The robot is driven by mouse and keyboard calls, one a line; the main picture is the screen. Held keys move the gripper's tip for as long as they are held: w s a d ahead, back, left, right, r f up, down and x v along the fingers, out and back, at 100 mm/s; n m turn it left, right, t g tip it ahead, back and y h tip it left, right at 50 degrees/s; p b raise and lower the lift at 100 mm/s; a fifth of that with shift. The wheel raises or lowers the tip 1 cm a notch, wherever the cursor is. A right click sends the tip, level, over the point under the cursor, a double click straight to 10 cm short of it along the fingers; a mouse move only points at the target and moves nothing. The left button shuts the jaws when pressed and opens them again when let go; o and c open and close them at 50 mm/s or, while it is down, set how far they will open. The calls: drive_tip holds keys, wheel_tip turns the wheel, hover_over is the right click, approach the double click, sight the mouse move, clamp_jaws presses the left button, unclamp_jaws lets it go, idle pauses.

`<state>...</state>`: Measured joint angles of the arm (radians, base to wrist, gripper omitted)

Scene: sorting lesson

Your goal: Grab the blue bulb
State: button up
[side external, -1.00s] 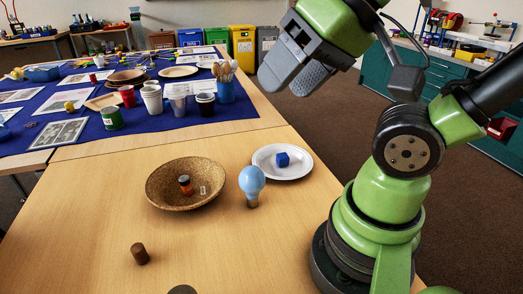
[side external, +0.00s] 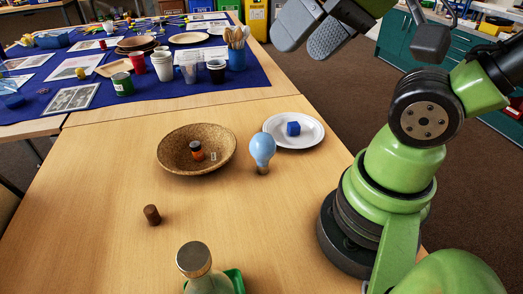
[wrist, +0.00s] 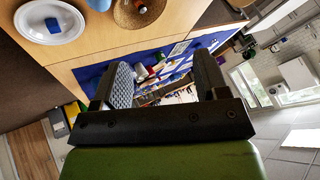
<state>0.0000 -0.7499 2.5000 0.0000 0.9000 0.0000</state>
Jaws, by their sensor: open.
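The blue bulb (side external: 262,150) stands upright, glass up, on the wooden table (side external: 110,165) in the side view, between the speckled bowl and the white plate. In the wrist view a light-blue piece (wrist: 99,4), probably the bulb, is cut off by the top edge. My gripper (side external: 308,32) is high above the far right table edge, well away from the bulb and touching nothing. In the wrist view my gripper (wrist: 163,82) has its two fingers wide apart, with nothing held between them.
The bowl (side external: 170,157) holds a small orange-and-dark jar (side external: 197,151). The plate (side external: 314,137) bears a blue cube (side external: 293,129). A brown cylinder (side external: 152,215) and a capped green bottle (side external: 196,262) stand nearer the camera. Open wood lies between them and the bowl.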

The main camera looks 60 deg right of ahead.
drive_tip(key=o, duration=0.3)
drive_tip(key=n+g+h, duration=0.4)
drive_tip(key=n+g, duration=0.3)
drive_tip(key=n, duration=1.7)
approach(260, 140)
drive_tip(key=f+n+h, duration=0.1)
drive_tip(key=f+n, duration=0.1)
drive_tip(key=n, duration=0.2)
drive_tip(key=f+n+g+h, duration=0.1)
drive_tip(key=f+n, duration=0.2)
drive_tip(key=n, duration=0.1)
drive_tip(key=d+f+n, duration=0.1)
drive_tip(key=f+n, duration=0.2)
drive_tip(key=n, duration=0.2)
drive_tip(key=shift+w+h, duration=0.2)
drive_tip(key=shift+h, duration=0.2)
drive_tip(key=shift+x, duration=2.8)
